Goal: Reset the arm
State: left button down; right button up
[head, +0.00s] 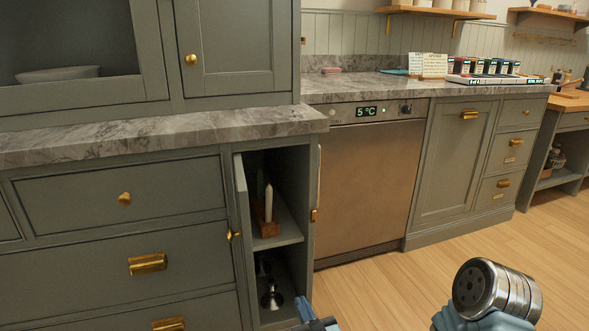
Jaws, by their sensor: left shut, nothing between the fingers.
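My left gripper (316,321) shows only in small part at the bottom edge, just right of the open cabinet compartment. It is shut and empty. Most of it is cut off by the frame. No other task object can be singled out.
The narrow cabinet (277,187) stands open, with a white candle (268,203) on its shelf and a dark metallic item (271,298) below. The wooden floor (400,290) is clear.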

pick_arm(q)
jog(key=s+a+f+n+g+y, duration=0.3)
jog(key=a+f+n+g, duration=0.3)
jog(key=a+f, duration=0.45)
jog(key=s+a+f+n+g+h, duration=0.1)
jog(key=s+a+f+n+g, duration=0.4)
jog(key=s+f+g, duration=0.4)
jog(key=s+d+f+n+g+h, duration=0.3)
jog(key=s+f+n+g+h, duration=0.2)
jog(key=s+f+n+h, duration=0.5)
jog(key=w+n+t, duration=0.1)
jog(key=n, duration=0.3)
jog(key=w+a+r+n+t+h, duration=0.1)
jog(key=n, duration=0.3)
jog(key=w+r+n+t+h+p, duration=0.1)
jog(key=n, duration=0.4)
jog(key=shift+a+r+t, duration=0.15)
jog(key=shift+r+t, duration=0.1)
jog(key=shift+t, duration=0.15)
jog(key=shift+s, duration=0.1)
